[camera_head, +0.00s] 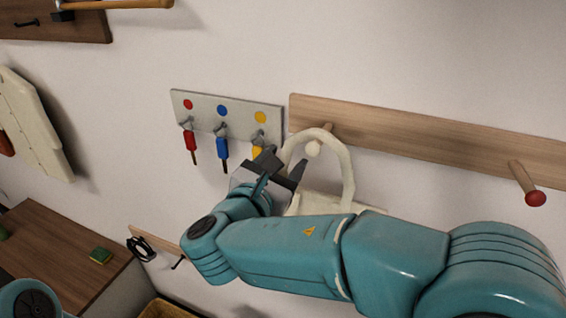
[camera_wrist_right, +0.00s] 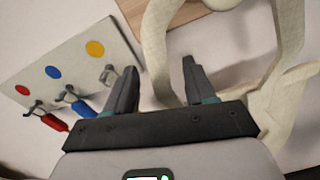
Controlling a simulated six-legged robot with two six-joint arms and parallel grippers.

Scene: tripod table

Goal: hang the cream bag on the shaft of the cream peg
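The cream bag (camera_head: 346,170) has its looped handle up at the cream peg (camera_head: 313,149) on the wooden wall board. The handle crosses the peg's shaft between board and cream knob, with the knob showing inside the loop. I cannot tell whether the handle rests on the shaft. The bag's body is mostly hidden behind my right arm. My right gripper (camera_head: 281,173) is left of the handle, its fingers apart. In the right wrist view, the fingers (camera_wrist_right: 160,75) are open, and the bag handle (camera_wrist_right: 290,30) shows beyond and to their right. My left gripper is out of view.
A grey rack (camera_head: 235,108) with red, blue and yellow tools hangs just left of my right gripper. A red-tipped peg (camera_head: 535,198) stands out farther right on the wooden board (camera_head: 430,137). A brown cabinet (camera_head: 50,255) is lower left.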

